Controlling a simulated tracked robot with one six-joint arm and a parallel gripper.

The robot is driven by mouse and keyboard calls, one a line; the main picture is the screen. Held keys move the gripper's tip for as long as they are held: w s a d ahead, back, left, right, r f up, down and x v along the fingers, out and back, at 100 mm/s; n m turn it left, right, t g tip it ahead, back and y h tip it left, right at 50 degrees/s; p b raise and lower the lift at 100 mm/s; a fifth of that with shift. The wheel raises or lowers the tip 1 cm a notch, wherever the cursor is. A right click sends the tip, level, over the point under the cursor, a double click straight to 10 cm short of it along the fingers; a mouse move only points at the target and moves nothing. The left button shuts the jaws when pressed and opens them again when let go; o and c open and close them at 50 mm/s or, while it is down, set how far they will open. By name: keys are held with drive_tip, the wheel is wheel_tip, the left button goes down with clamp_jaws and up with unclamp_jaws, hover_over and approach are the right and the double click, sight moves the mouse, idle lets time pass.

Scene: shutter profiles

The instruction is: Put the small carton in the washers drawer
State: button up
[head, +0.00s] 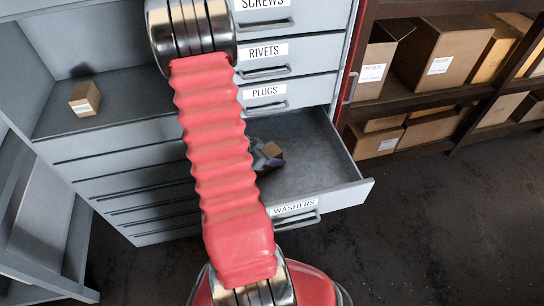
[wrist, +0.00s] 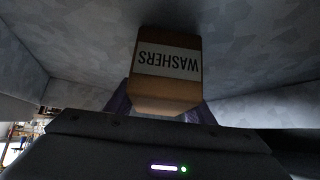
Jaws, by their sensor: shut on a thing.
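The washers drawer (head: 325,165) is pulled open at the bottom of the grey cabinet, its front label reading WASHERS. My gripper (head: 265,156) is inside the drawer's outline, shut on a small brown carton (head: 274,151). In the wrist view the carton (wrist: 165,80) sits between the purple fingers, with a white label reading WASHERS upside down. Grey drawer surfaces (wrist: 70,35) surround it there. My red arm hides part of the gripper and the drawer's left side. I cannot tell whether the carton touches the drawer floor.
Another small carton (head: 85,98) stands on the grey ledge at left. Shut drawers labelled PLUGS (head: 268,91), RIVETS (head: 265,50) and SCREWS (head: 263,4) are above the open one. A dark rack (head: 410,92) with several boxes stands at right. Dark floor (head: 440,220) is clear at lower right.

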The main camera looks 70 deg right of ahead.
drive_tip(key=shift+f, duration=0.25)
drive_tip(key=o, duration=1.2)
drive_tip(key=shift+f, duration=0.1)
drive_tip(key=shift+o, duration=0.2)
drive_tip(key=v, duration=1.2)
